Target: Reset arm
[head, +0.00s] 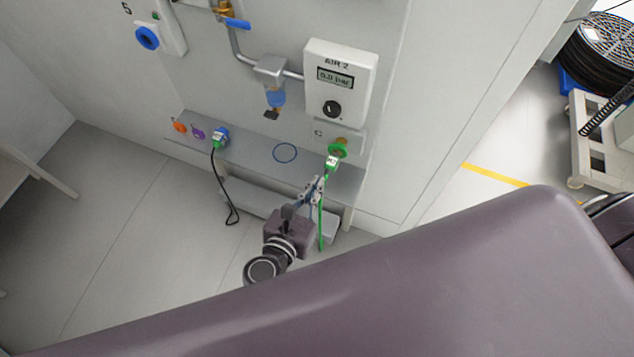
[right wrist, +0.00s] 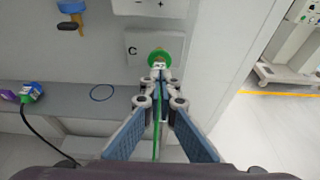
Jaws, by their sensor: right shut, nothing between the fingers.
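My right gripper (head: 317,181) points at the wall panel, just below a green-ringed port (head: 338,149) marked C. Its fingers are shut and hold nothing. In the right wrist view the fingertips (right wrist: 160,76) come together just under the green ring (right wrist: 159,55). A plug with a white label (head: 331,161) sits at the port, and a green hose (head: 321,222) hangs from it, passing close behind or beside the fingers. Whether they touch the plug I cannot tell. My left gripper is not in view.
A grey ledge (head: 258,158) carries a blue plug (head: 221,137) with a black cable, orange and purple sockets, and an empty blue ring (head: 285,152). The AIR 2 box (head: 340,80) reads 0.0 bar. A white cart (head: 600,140) stands right.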

